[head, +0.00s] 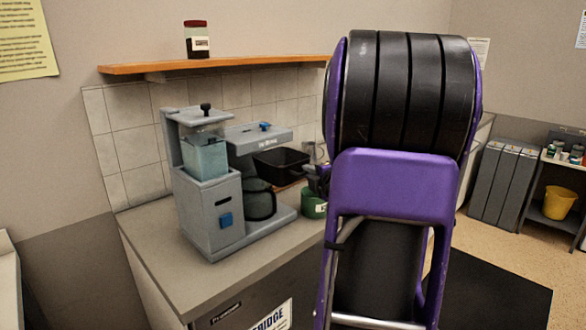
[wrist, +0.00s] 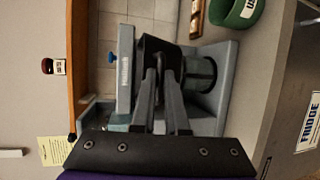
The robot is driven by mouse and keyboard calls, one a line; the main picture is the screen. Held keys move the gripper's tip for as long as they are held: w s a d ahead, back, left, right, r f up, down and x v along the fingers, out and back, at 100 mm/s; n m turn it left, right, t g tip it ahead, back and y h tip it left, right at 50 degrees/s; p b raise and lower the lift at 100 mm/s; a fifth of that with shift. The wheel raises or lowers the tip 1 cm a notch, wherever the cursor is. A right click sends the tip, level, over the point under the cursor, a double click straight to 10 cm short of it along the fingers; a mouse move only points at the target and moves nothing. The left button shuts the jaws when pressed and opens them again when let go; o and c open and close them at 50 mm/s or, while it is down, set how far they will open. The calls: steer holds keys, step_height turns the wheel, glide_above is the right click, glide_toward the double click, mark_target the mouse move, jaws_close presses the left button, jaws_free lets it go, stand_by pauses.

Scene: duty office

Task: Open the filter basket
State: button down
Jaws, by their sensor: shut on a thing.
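The grey coffee machine (head: 209,205) stands on the counter against the tiled wall. Its black filter basket (head: 281,160) juts out to the right from under the brewing head (head: 258,136), with its open top in view. In the wrist view, which is turned sideways, the basket (wrist: 157,47) is between and beyond my fingers. My gripper (wrist: 163,73) is shut on the basket at its outer side. In the head view my gripper (head: 317,180) is partly hidden by my arm. The dark carafe (head: 260,202) sits below the basket.
A green container (head: 313,205) with a label stands on the counter right of the machine, close below my gripper. A wooden shelf (head: 225,64) with a red-lidded jar (head: 196,40) is above. The front of the counter (head: 180,262) is clear.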

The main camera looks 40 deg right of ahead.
steer(key=shift+s, duration=0.4)
steer(key=c, duration=1.2)
jaws_free()
